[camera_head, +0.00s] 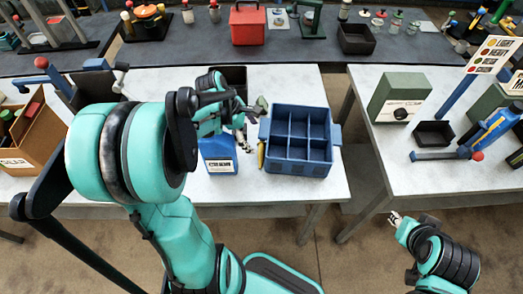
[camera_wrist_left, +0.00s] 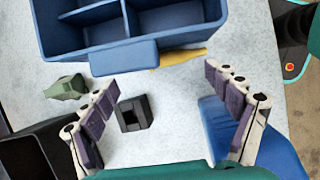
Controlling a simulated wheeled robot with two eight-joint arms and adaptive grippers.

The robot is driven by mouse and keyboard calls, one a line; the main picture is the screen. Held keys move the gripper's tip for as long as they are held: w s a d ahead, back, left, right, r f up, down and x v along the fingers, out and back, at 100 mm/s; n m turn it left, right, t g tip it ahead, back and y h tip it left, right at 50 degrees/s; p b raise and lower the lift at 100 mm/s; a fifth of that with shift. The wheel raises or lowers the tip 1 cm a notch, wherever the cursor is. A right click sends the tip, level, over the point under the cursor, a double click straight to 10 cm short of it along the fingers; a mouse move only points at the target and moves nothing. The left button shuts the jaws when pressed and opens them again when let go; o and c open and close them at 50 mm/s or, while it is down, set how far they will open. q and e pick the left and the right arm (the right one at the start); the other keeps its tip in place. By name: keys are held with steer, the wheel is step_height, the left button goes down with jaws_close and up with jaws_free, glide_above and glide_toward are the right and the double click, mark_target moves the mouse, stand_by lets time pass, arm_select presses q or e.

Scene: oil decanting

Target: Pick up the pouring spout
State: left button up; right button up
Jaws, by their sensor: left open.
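My left gripper (camera_head: 243,128) is over the left table beside the blue divided crate. In the left wrist view its fingers (camera_wrist_left: 162,88) are wide apart with nothing between the pads. A small black square hollow piece (camera_wrist_left: 133,113) lies below, between the fingers in the picture. A yellow tapered piece (camera_wrist_left: 180,57) lies against the crate's near wall there; it also shows in the head view (camera_head: 261,153). A dull green piece (camera_wrist_left: 66,88) lies left of the fingers. I cannot tell for certain which is the pouring spout. My right gripper (camera_head: 395,218) is low over the floor, too small to judge.
The blue crate (camera_head: 300,168) has several empty compartments. A blue jug (camera_head: 218,160) stands close by the left gripper, with a black bin (camera_wrist_left: 30,158) on the other side. A cardboard box (camera_head: 30,135) is at the far left. A gap separates the two tables.

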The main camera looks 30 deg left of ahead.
mark_target(262, 147)
arm_select(q)
steer(key=shift+b+x, duration=0.4)
steer(key=shift+x, duration=0.7)
steer(key=b+x, duration=0.2)
steer(key=x, duration=0.2)
steer(key=shift+w+d+f, duration=0.1)
steer(key=shift+w+d, duration=0.1)
steer(key=shift+w, duration=0.05)
steer(key=shift+w+d+f, duration=0.15)
steer(key=shift+f, duration=0.2)
steer(key=shift+r, duration=0.1)
steer(key=c, duration=0.7)
